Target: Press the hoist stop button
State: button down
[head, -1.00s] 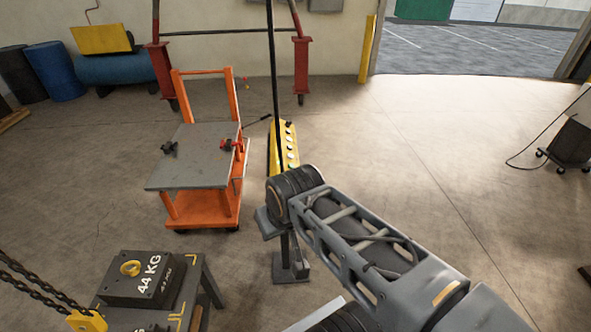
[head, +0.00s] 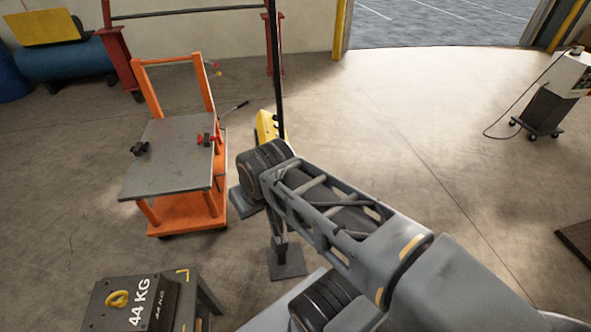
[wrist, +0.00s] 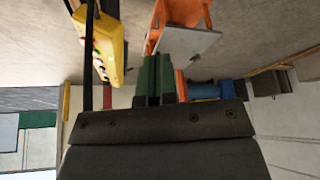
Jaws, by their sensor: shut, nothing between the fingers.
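The yellow hoist control box (wrist: 109,45) hangs on a black cable at the upper left of the wrist view, with a row of small buttons on its face. I cannot tell for sure which button is stop. In the head view the box (head: 264,126) is mostly hidden behind my arm, and its buttons do not show. My gripper (wrist: 154,58) shows in the wrist view as two dark green fingers, shut together and empty. They are to the right of the box in that picture, apart from it. The fingers cannot be made out in the head view.
An orange cart (head: 177,222) with a grey top stands left of the box in the head view. A 44 KG block (head: 128,303) is on a stand at the lower left. A white-topped machine (head: 553,95) stands far right.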

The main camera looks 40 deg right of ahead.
jog(key=w+d+m+g+y+b, duration=0.2)
jog(key=w+d+m+g+b, duration=0.1)
jog(key=w+d+m, duration=0.65)
jog(key=d+f+m+y+b, duration=0.1)
jog(key=d+m+y, duration=0.2)
jog(key=d+m, duration=1)
jog(key=d, duration=0.4)
jog(key=shift+d+f+t, duration=0.15)
jog(key=shift+d+t, duration=0.1)
jog(key=shift+t, duration=0.15)
jog(key=shift+w+a+f, duration=0.1)
jog(key=shift+f, duration=0.05)
jog(key=p+x, duration=0.1)
jog(key=x, duration=1.2)
jog(key=shift+a+f, duration=0.2)
jog(key=shift+a, duration=0.15)
jog(key=shift+w, duration=0.1)
